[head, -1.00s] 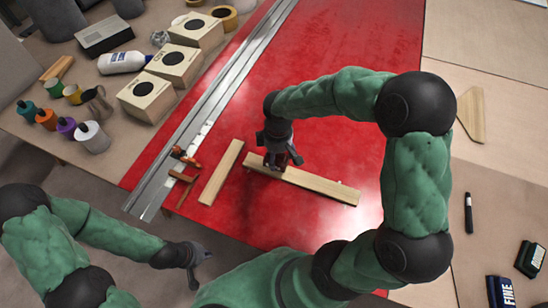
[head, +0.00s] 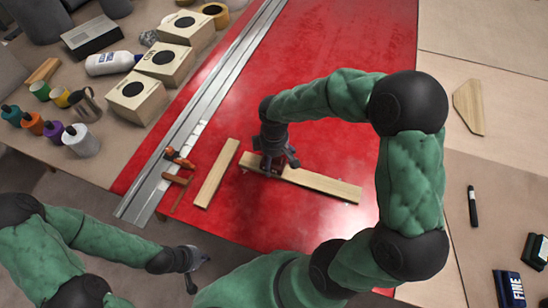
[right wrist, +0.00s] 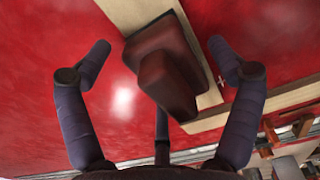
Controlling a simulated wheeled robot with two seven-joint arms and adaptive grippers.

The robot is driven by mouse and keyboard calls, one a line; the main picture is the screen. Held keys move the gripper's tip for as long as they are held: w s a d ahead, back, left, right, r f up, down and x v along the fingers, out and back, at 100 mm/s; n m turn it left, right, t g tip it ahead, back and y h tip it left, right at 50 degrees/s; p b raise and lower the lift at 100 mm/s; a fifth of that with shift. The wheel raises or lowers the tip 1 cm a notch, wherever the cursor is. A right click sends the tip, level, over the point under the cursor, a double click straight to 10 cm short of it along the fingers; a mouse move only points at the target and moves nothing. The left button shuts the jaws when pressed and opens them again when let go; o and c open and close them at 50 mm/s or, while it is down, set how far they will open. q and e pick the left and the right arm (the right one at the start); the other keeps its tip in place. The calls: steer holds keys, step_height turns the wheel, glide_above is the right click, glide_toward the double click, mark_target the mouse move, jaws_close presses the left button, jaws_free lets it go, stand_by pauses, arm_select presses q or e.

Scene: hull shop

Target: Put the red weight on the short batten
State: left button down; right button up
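The red weight (right wrist: 168,75) shows in the right wrist view as a dark red block with a raised grip. It stands on one end of the longer pale batten (head: 320,183). My right gripper (head: 276,165) is over that end, its fingers (right wrist: 165,62) open on either side of the weight, with visible gaps. In the head view the gripper mostly hides the weight. The short batten (head: 216,173) lies apart, to the left, on the red surface, with bare top. My left gripper (head: 200,274) is empty, off the table's front edge, its fingers apart.
A metal rail (head: 200,115) runs left of the battens. An orange-red clamp (head: 178,168) lies at its near end. Boxes (head: 137,97), bottles and cups crowd the left table. A marker (head: 472,206) lies at right. The red surface (head: 345,45) behind is clear.

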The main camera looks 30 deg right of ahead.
step_height(320, 180, up, 7)
steer(key=p, duration=0.3)
steer(key=shift+f, duration=0.1)
steer(key=shift+r, duration=0.55)
